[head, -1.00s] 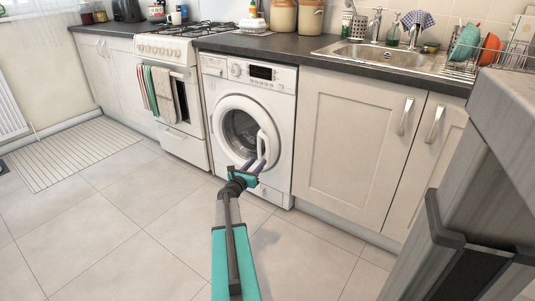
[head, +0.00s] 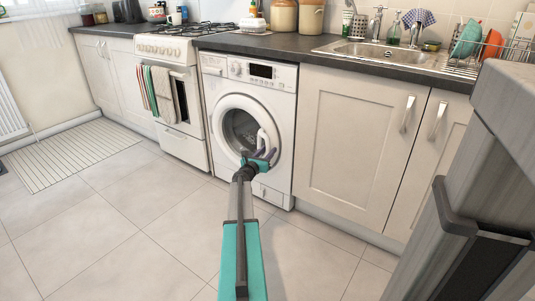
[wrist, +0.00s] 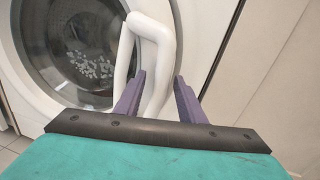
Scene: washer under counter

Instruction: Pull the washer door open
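The white washer (head: 283,160) stands under the counter. Its round door (head: 217,122) looks closed against the front. The door's glass (wrist: 75,45) fills the left of the wrist view. The white handle (head: 263,136) is on the door's right side; in the wrist view it is a bent bar (wrist: 150,28). My gripper (head: 260,154) is at the lower part of the handle. In the wrist view its two purple fingers (wrist: 159,76) are spread, with part of the handle showing between them. I cannot tell whether either finger touches it.
A white cooker (head: 178,105) with hanging towels stands left of the washer. Pale cupboard doors (head: 350,140) are to the right, under the dark worktop (head: 300,48). The tiled floor (head: 130,220) in front is clear.

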